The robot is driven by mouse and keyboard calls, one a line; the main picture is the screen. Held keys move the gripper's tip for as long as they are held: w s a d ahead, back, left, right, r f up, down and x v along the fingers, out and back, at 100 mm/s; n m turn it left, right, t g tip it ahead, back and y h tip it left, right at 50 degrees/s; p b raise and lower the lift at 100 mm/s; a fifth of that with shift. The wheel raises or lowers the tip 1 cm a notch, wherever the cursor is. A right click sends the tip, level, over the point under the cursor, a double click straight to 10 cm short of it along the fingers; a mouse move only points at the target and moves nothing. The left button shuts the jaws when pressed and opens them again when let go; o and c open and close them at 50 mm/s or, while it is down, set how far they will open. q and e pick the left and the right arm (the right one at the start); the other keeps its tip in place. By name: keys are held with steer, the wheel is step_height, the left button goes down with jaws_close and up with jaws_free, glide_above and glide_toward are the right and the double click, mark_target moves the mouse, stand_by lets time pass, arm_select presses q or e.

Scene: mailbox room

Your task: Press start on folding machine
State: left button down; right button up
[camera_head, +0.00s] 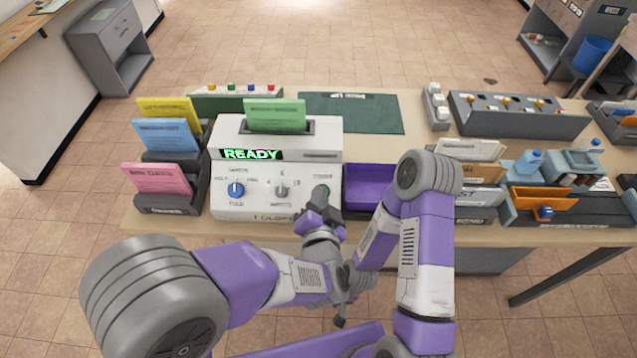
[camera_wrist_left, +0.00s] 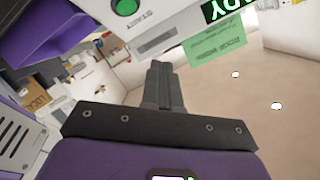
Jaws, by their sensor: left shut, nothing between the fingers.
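The white folding machine (camera_head: 262,185) stands on the table with a lit green READY display (camera_head: 251,154), a blue knob (camera_head: 236,190) and a grey knob (camera_head: 281,190). A green sheet (camera_head: 274,115) stands in its top slot. My left gripper (camera_head: 320,192) is shut and empty, its tips at the right part of the machine's front panel. The round green start button (camera_wrist_left: 125,7) shows in the left wrist view, up and left of the shut fingers (camera_wrist_left: 160,68); contact cannot be made out. My right arm folds down beside the left one; its gripper's fingers are not clear.
Pink (camera_head: 160,179), blue (camera_head: 165,136) and yellow (camera_head: 170,110) paper holders stand left of the machine. A purple tray (camera_head: 369,187) sits to its right. Sorters with envelopes (camera_head: 470,172) crowd the table's right. A green mat (camera_head: 352,113) lies clear behind.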

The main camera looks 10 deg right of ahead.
arm_select(q)
steer(key=shift+s+d+r+t, duration=0.15)
steer(key=shift+s+d+r, duration=0.05)
steer(key=shift+r, duration=0.2)
steer(key=shift+s+d+r+t, duration=0.15)
steer(key=shift+r, duration=0.25)
steer(key=shift+f, duration=0.1)
steer(key=w+f+b, duration=0.1)
steer(key=f+b, duration=0.1)
steer(key=w+f+b, duration=0.1)
steer(key=f+b, duration=0.1)
steer(key=w+d+f+b, duration=0.1)
steer(key=f+b, duration=0.1)
steer(key=shift+w, duration=0.4)
steer(key=shift+w+d+f+b, duration=0.2)
steer(key=shift+w+f+b, duration=0.2)
steer(key=shift+w+f, duration=0.15)
steer(key=shift+f, duration=0.1)
stand_by(0.9)
steer(key=shift+w+f, duration=0.2)
steer(key=shift+f, duration=0.1)
